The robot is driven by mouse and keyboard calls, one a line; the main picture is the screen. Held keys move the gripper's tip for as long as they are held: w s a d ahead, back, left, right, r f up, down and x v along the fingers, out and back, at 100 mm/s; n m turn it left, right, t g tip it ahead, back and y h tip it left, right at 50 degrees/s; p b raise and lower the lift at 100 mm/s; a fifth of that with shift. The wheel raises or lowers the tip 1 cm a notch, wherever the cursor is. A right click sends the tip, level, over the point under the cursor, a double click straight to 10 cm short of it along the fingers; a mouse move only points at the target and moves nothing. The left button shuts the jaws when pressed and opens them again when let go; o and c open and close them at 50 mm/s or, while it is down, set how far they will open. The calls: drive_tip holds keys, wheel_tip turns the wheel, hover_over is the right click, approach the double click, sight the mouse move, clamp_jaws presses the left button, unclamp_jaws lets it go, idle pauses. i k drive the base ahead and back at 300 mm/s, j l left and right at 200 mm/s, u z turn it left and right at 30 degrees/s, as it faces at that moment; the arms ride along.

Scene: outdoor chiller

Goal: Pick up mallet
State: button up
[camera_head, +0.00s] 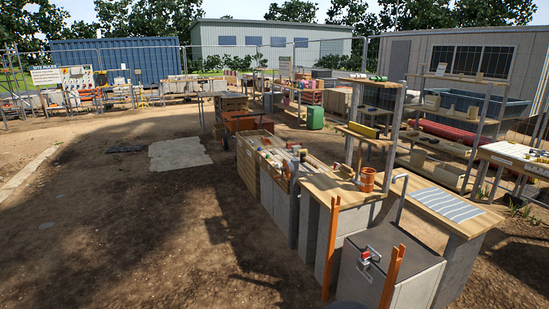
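I cannot make out the mallet for sure. Small tools and parts lie on the long wooden workbench (268,190) in the middle of the view, and one of them may be it. A small dark upright item (303,155) stands near the bench's front end, but it is too small to identify. My gripper is not in view, so I cannot see whether it is open or holds anything.
Nearest me are a grey cabinet (413,262) with a red-and-silver fitting and orange posts (331,245). An orange-brown pot (367,180) stands on the wooden counter. Shelves stand at the right. Open dirt ground (130,240) lies to the left.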

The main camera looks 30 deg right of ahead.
sight(303, 159)
drive_tip(key=i+l+z, duration=0.1)
drive_tip(key=i, duration=1.2)
drive_tip(key=i+z, duration=0.1)
drive_tip(key=i, duration=1.15)
drive_tip(key=i+j+z, duration=0.1)
drive_tip(key=i, duration=1.2)
drive_tip(key=i+z, duration=0.2)
drive_tip(key=i, duration=0.25)
drive_tip(key=i+z, duration=0.15)
drive_tip(key=i, duration=0.3)
drive_tip(key=i+j+z, duration=0.2)
drive_tip(key=i, duration=0.25)
drive_tip(key=i+j+z, duration=0.2)
drive_tip(key=i, duration=0.25)
drive_tip(key=i+l+z, duration=0.15)
drive_tip(key=i+z, duration=0.25)
drive_tip(key=i+l+z, duration=0.1)
drive_tip(key=z, duration=0.25)
drive_tip(key=i+z, duration=0.4)
drive_tip(key=i+j+z, duration=0.15)
drive_tip(key=z, duration=0.25)
drive_tip(key=i+j, duration=0.05)
drive_tip(key=i, duration=0.05)
